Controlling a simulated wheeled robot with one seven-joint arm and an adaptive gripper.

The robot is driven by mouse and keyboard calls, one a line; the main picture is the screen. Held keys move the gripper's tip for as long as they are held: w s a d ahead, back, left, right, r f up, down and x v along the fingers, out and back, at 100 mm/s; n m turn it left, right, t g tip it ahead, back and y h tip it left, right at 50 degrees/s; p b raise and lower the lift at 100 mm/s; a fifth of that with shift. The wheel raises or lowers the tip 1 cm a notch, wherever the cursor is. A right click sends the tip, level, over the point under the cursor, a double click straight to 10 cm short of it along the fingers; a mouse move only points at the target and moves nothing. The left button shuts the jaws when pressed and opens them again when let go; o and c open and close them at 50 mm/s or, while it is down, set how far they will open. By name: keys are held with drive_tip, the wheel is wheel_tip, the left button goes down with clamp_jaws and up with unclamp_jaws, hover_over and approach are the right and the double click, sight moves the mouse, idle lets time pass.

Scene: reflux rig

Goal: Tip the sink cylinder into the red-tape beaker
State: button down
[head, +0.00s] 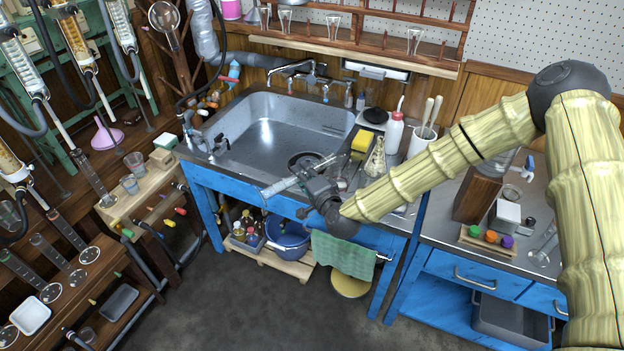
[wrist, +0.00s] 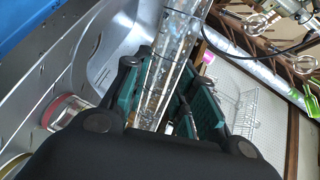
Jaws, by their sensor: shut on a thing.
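My gripper (head: 306,178) is at the front edge of the sink, shut on the clear glass cylinder (head: 280,187). The cylinder is tilted well over in the head view, its left end reaching out over the front rim. In the wrist view the cylinder (wrist: 178,50) runs between the green finger pads of my gripper (wrist: 172,92). A glass vessel with a red band (wrist: 68,110), seemingly the red-tape beaker, stands on the steel surface left of my gripper, apart from it. I cannot make out its red band in the head view.
The steel sink (head: 262,140) has taps behind it. A yellow sponge (head: 362,143), a white wash bottle (head: 394,132) and a conical flask (head: 375,160) crowd the counter on the right. A green towel (head: 343,255) hangs at the front; open floor lies before it.

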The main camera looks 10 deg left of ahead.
drive_tip(key=shift+w+a, duration=0.1)
drive_tip(key=shift+w, duration=0.15)
drive_tip(key=shift+r, duration=0.1)
drive_tip(key=shift+d, duration=0.2)
drive_tip(key=b, duration=0.3)
drive_tip(key=shift+f, duration=0.2)
drive_tip(key=shift+r+m, duration=0.3)
drive_tip(key=shift+r, duration=0.15)
drive_tip(key=shift+r+m, duration=0.5)
drive_tip(key=shift+r, duration=0.05)
idle(4.0)
